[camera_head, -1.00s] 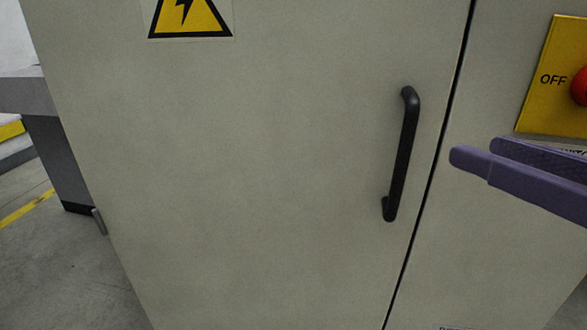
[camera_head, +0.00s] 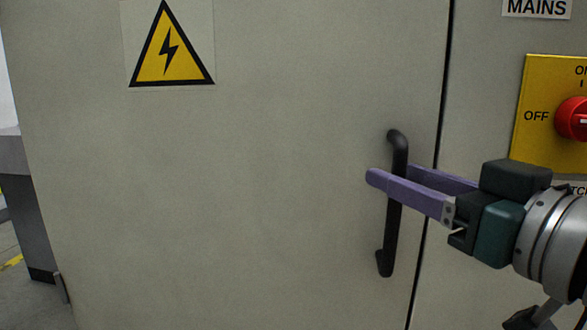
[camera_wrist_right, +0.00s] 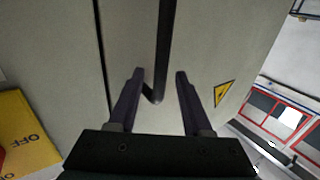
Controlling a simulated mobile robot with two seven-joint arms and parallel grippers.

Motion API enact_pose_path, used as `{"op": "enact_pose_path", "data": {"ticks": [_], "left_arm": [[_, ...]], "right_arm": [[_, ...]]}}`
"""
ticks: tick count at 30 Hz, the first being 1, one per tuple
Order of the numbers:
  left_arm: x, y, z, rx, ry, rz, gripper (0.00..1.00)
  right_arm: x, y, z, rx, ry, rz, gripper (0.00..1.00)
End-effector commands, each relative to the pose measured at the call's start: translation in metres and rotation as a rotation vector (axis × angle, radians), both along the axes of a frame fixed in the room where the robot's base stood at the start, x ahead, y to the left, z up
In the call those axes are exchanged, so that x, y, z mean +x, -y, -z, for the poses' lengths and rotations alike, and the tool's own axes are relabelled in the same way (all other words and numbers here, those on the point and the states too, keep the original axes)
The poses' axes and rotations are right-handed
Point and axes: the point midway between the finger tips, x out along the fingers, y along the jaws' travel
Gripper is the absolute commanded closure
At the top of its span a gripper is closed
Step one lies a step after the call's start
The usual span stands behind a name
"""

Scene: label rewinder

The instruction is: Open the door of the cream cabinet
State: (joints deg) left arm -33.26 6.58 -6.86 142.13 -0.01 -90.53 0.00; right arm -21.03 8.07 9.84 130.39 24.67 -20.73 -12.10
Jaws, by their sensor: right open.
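The cream cabinet (camera_head: 480,90) fills most of the head view. Its door (camera_head: 270,190) looks shut, with a thin dark seam along its right edge. A black upright bar handle (camera_head: 386,245) sits on the door near that seam. My right gripper (camera_head: 392,174) comes in from the right with its purple fingers open at the handle's upper half. One finger crosses in front of the handle. In the right wrist view the handle (camera_wrist_right: 165,45) runs down between the two open fingertips (camera_wrist_right: 160,73); contact cannot be told. My left gripper is not in view.
A yellow switch plate (camera_head: 535,90) with a red knob (camera_head: 573,118) is right of the seam, close above my right wrist. A yellow warning triangle (camera_head: 170,55) marks the door's upper left. A grey structure (camera_head: 25,210) stands beyond the cabinet's left edge.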

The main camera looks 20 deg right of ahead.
Motion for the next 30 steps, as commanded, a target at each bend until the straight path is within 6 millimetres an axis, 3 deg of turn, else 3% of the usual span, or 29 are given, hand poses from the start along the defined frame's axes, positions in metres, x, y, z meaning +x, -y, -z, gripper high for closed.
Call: {"op": "enact_pose_path", "data": {"ticks": [6, 14, 27, 30], "left_arm": [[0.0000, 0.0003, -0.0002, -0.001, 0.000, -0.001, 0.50], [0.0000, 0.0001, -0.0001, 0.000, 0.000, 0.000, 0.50], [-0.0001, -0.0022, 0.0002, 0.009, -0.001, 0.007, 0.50], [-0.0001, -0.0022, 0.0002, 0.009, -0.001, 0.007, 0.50]], "right_arm": [[0.0126, -0.0008, 0.0000, -0.001, -0.001, -0.001, 0.50], [0.0131, -0.0008, 0.0002, -0.001, -0.001, -0.001, 0.50], [0.0129, -0.0007, 0.0001, -0.001, -0.001, -0.001, 1.00], [0.0129, -0.0007, 0.0001, -0.001, -0.001, -0.001, 1.00]]}}
